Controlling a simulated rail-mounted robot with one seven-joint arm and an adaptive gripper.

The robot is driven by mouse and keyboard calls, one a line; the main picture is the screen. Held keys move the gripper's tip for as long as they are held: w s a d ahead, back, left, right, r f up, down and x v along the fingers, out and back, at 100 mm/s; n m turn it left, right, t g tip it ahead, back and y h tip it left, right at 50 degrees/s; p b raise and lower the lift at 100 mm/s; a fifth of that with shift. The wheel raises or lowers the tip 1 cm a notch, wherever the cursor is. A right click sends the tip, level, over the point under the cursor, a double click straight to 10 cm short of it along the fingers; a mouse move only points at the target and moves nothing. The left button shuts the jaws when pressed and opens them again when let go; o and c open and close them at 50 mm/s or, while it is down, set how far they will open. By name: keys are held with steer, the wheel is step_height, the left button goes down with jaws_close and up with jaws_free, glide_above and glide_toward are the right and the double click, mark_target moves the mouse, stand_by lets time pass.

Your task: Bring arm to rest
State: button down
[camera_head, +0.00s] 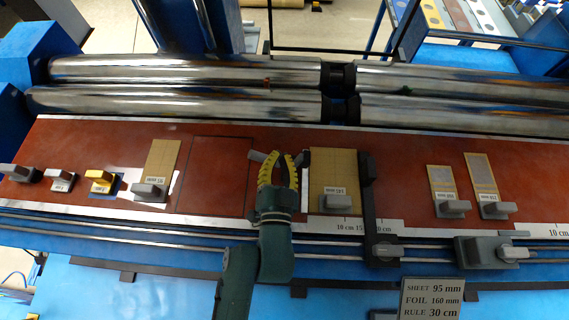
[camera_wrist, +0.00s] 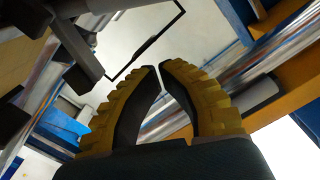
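My gripper (camera_head: 279,157) has yellow ribbed fingers with dark inner faces. In the head view it is over the red-brown work surface (camera_head: 90,140), between an outlined empty rectangle and a tan sheet. In the wrist view the fingers (camera_wrist: 159,68) lean towards each other, with a narrow gap at the tips and nothing seen between them. My dark green arm comes up from the bottom edge of the head view. How high the gripper is above the surface is hard to tell.
Tan sheets with grey blocks (camera_head: 334,180) lie right of my gripper; another sheet (camera_head: 162,160) lies left. A black upright bar (camera_head: 367,210) stands close on the right. Shiny rollers (camera_head: 200,70) run behind. A sign (camera_head: 432,298) is at bottom right. The outlined rectangle (camera_head: 215,175) is bare.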

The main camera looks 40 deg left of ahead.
steer(key=b+v, duration=0.2)
steer(key=v, duration=0.7)
steer(key=shift+s+f, duration=0.25)
steer(key=shift+f, duration=0.05)
